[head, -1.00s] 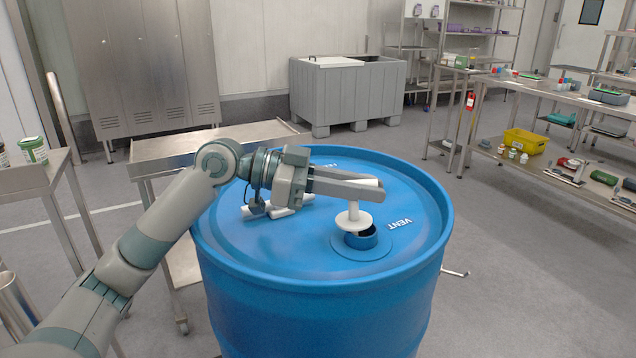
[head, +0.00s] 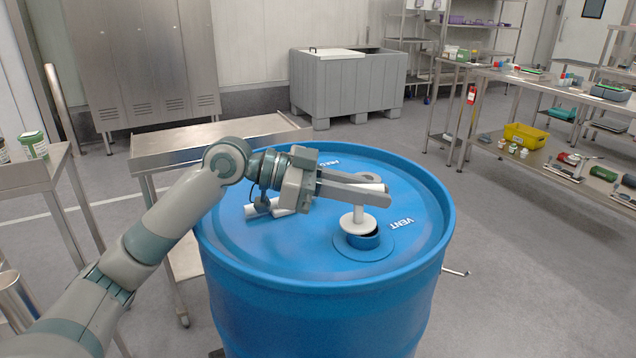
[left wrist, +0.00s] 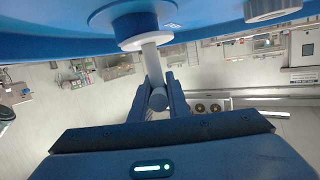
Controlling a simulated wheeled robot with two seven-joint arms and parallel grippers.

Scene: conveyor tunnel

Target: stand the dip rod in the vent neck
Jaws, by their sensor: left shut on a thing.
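The white dip rod (head: 358,213) has a crossbar handle on top and a round collar lower down. My left gripper (head: 368,194) is shut on its handle above the blue drum lid. The rod looks about upright. Its collar is over the blue vent neck (head: 362,241), covering part of the dark opening; the part below the collar is hidden. In the left wrist view the rod (left wrist: 152,62) runs from between my left fingers (left wrist: 158,98) to the collar at the dark blue neck (left wrist: 135,26). I cannot tell whether the collar touches the rim. My right gripper is not in view.
The blue drum (head: 320,300) has a raised rim around its lid. White pieces (head: 265,208) lie on the lid under my left wrist. A steel table (head: 200,143) stands behind the drum at left. The lid right of the neck is clear.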

